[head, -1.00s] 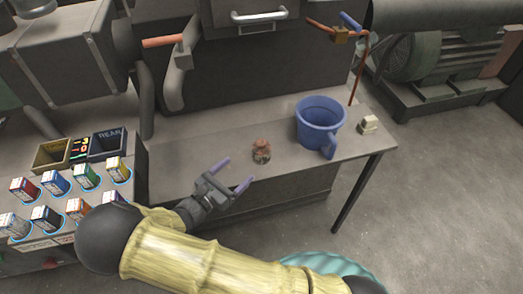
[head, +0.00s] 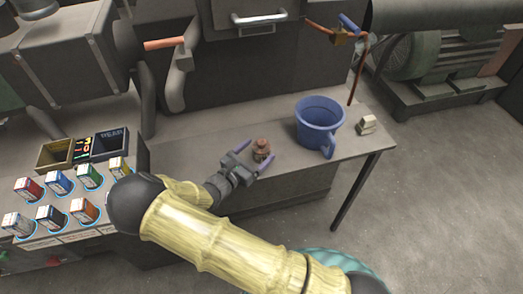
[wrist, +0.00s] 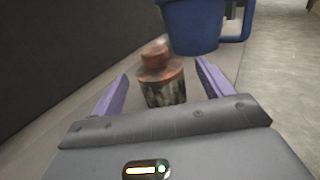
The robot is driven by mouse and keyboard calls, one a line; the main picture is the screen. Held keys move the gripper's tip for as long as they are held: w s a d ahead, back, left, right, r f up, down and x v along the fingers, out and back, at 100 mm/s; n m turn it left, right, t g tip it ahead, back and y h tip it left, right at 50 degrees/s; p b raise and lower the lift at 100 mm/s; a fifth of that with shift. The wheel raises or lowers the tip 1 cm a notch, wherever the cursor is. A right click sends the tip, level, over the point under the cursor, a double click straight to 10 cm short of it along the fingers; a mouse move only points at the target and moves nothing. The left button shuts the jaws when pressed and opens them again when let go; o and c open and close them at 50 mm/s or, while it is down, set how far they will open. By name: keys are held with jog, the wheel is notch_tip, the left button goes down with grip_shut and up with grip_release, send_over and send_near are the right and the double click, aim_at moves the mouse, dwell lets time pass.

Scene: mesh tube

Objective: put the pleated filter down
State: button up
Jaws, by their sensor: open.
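A small rusty-brown object (head: 261,150) with a narrower neck and a mottled, darker lower body stands upright on the bench (head: 205,150). I cannot tell whether it is the pleated filter. My gripper (head: 254,156) is open, with its two purple fingers on either side of this object. In the wrist view the rusty object (wrist: 164,84) stands between and just ahead of the fingers, with a gap on both sides. Its lowest part is hidden behind my gripper's body. Nothing is held.
A blue mug (head: 318,124) stands right of the rusty object, close behind the right finger in the wrist view. A small cream block (head: 366,124) sits near the bench's right end. Several coloured boxes and two open bins are at left. Bench space left of the object is clear.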

aim_at(265, 143)
jog(key=p+x, duration=0.1)
jog(key=x, duration=0.3)
jog(key=shift+w+d+r, duration=0.15)
jog(key=shift+w+d, duration=0.05)
jog(key=shift+w, duration=0.1)
jog(key=shift+c, duration=0.5)
jog(key=c, duration=1)
jog(key=shift+c, duration=0.2)
notch_tip(265, 143, up, 10)
